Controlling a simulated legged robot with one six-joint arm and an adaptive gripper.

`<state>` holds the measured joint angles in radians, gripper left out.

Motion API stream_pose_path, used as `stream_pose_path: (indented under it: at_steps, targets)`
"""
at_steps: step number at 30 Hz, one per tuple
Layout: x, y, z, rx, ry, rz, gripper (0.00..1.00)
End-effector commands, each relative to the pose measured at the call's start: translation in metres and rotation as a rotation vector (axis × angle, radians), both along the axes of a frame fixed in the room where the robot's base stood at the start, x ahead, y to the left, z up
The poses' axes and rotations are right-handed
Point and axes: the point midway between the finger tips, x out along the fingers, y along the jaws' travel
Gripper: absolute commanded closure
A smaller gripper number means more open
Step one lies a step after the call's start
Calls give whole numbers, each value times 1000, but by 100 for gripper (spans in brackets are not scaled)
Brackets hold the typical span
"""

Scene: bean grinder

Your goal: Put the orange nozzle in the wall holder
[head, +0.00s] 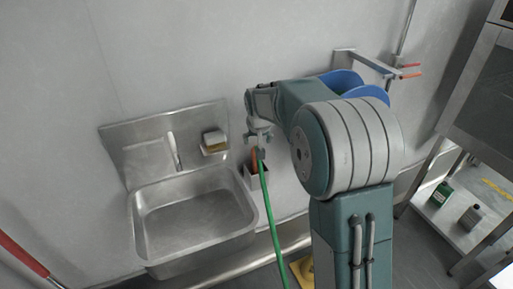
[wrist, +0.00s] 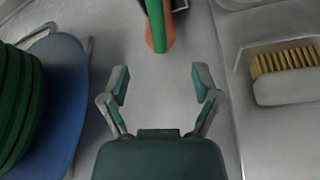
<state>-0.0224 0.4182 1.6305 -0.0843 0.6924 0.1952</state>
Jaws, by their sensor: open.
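The orange nozzle (head: 254,158) is at the wall right of the sink in the head view, with the green hose (head: 268,205) running down from it. It seems to stand in the small metal wall holder (head: 258,182), though the hose and my gripper partly hide how it sits. My gripper (head: 259,137) is just above it. In the wrist view my gripper (wrist: 160,84) is open and empty, its fingers spread. The nozzle (wrist: 161,38) and hose (wrist: 156,10) show ahead of the fingers, apart from them.
A metal sink (head: 190,212) is at the left. A brush (wrist: 286,76) lies on a small wall shelf, right in the wrist view. A blue hose reel (wrist: 62,85) is at left there. A metal shelf unit (head: 455,215) stands at right in the head view.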

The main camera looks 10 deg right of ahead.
Motion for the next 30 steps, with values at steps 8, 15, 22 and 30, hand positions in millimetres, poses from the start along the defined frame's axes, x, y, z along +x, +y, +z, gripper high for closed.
stream_pose_path:
  at_steps: [8, 15, 22, 30]
  targets:
    - [-17, 2, 40, 0, 0, 1, 20]
    - [-43, 1, 64, 0, -9, 8, 20]
    - [-126, -2, 105, -1, -31, 34, 20]
    - [-230, -4, 120, -3, -54, 69, 20]
